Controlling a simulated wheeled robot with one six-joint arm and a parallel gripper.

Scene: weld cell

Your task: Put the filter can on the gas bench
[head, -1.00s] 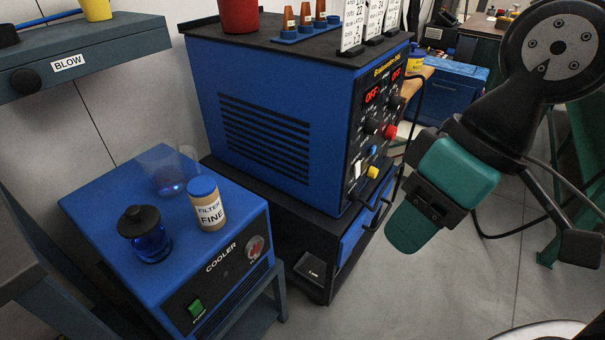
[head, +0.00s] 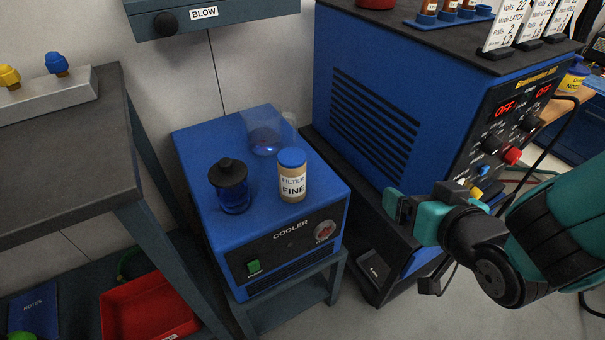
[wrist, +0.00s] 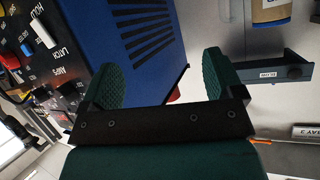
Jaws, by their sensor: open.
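The filter can (head: 292,177), a tan jar with a blue lid and a "FILTER FINE" label, stands upright on the blue cooler (head: 300,252) in the head view. My gripper (head: 406,212) is to the right of the can and apart from it, in front of the blue welder. In the wrist view its two green fingers (wrist: 160,82) are spread with nothing between them. A dark-topped bench (head: 60,165) with a grey block and yellow and blue knobs stands at the left; no label shows it to be the gas bench.
A dark blue jar with a black lid (head: 232,186) stands left of the can, and a clear beaker (head: 266,133) behind it. The welder (head: 385,100) rises close on the right. A red bin (head: 150,308) is below the bench.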

